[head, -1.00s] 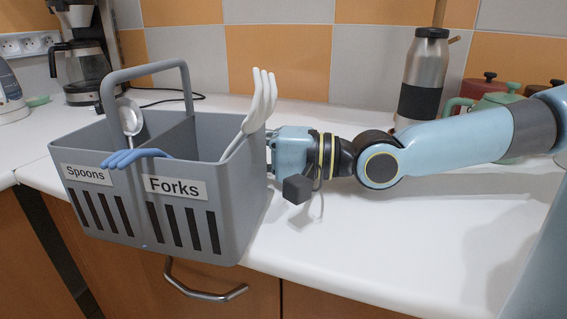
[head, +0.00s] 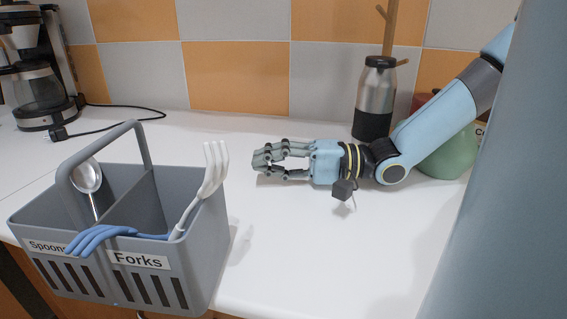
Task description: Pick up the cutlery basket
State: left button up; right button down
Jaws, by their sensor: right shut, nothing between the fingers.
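The grey cutlery basket (head: 207,262) stands on the white worktop at the lower left, with an arched handle (head: 137,143). Its left compartment is labelled Spoons and its right one Forks. A metal spoon (head: 88,177) stands in the left compartment. A white fork (head: 206,186) leans on the right side of the Forks compartment. A blue fork (head: 100,236) lies at the front rim above the labels. My right gripper (head: 262,163) is shut and empty above the worktop, to the right of the basket and apart from it, fingers pointing left. My left gripper is not in view.
A coffee maker (head: 38,85) with a black cord stands at the back left. A steel bottle (head: 376,98) and a green pot (head: 446,152) stand at the back right, the pot partly behind my right arm. The worktop (head: 290,235) between basket and right arm is clear.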

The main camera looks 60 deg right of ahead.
aim_at(178, 278)
jog(key=k+j, duration=1.2)
jog(key=j, duration=0.1)
